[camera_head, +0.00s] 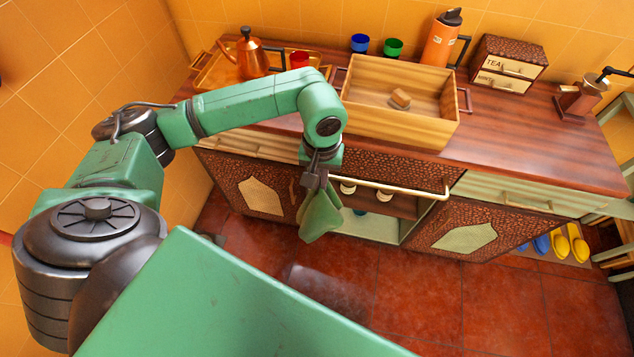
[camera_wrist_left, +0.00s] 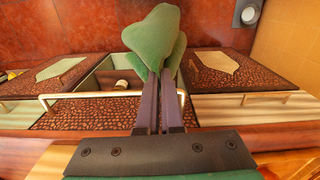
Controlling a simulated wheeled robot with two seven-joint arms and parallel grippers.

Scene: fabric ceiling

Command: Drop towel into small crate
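A green towel (camera_head: 321,216) hangs from my left gripper (camera_head: 317,178) in front of the cabinet, below the counter's front edge. In the left wrist view, the towel (camera_wrist_left: 155,38) is bunched between the fingertips of my left gripper (camera_wrist_left: 160,78), which is shut on it. A wooden crate (camera_head: 398,126) stands on the counter, to the right of and above the gripper in the head view. A small brown block-like object (camera_head: 400,98) lies inside it. My right gripper is not in view.
A gold rail (camera_head: 390,187) runs along the cabinet front beside the towel. The counter (camera_head: 500,140) also holds a copper kettle (camera_head: 251,55), an orange flask (camera_head: 441,40), a tea box (camera_head: 507,64) and a grinder (camera_head: 580,97). The counter's right front is clear.

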